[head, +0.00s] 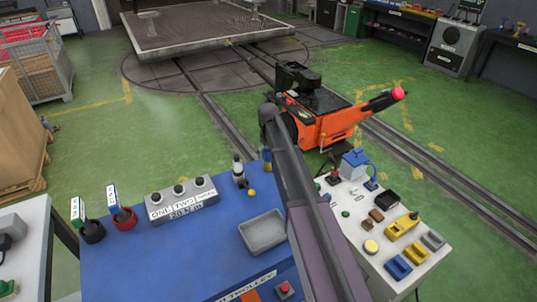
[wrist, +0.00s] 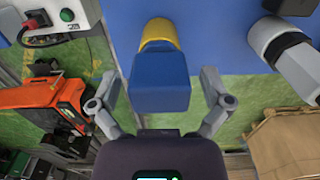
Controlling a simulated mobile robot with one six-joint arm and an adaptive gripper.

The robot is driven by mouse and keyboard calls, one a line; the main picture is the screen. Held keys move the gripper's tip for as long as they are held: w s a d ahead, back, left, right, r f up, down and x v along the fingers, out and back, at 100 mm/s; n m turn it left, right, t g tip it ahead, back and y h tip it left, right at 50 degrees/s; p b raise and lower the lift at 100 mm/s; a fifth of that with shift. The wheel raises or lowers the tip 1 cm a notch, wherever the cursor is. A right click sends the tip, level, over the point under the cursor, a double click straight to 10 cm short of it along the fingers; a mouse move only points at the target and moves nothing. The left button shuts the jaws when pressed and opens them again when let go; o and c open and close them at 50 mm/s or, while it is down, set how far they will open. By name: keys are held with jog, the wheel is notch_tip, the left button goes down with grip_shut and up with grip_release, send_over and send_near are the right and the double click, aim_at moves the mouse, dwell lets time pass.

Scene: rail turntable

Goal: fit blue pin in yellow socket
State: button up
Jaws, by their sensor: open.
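The blue pin (wrist: 160,80) shows large in the wrist view as a blocky blue body between my fingers. The yellow socket (wrist: 158,33) shows as a rounded yellow part right at the pin's far end, over the blue table top. The pin and the socket look in line and touching; how deep the pin sits is hidden by its own body. My gripper (wrist: 160,92) is open, one finger on each side of the pin, with gaps visible on both sides. In the head view, a small blue and yellow upright thing (head: 267,160) stands at the table's far edge beside my arm.
The blue table (head: 150,255) carries a grey tray (head: 263,233), a button box (head: 181,199) and a grey-white upright part (head: 239,172), also in the wrist view (wrist: 283,45). A yellow ball (head: 252,193) lies nearby. A white table (head: 375,215) and orange cart (head: 330,125) are to the right.

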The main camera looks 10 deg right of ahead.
jog(key=shift+r, duration=0.15)
notch_tip(320, 180, up, 11)
jog(key=p, duration=1.1)
dwell(0.3)
dwell(1.1)
jog(key=s+a+m, duration=0.1)
jog(key=s+m, duration=0.2)
jog(key=s, duration=2.6)
jog(key=shift+m, duration=0.3)
dwell(1.7)
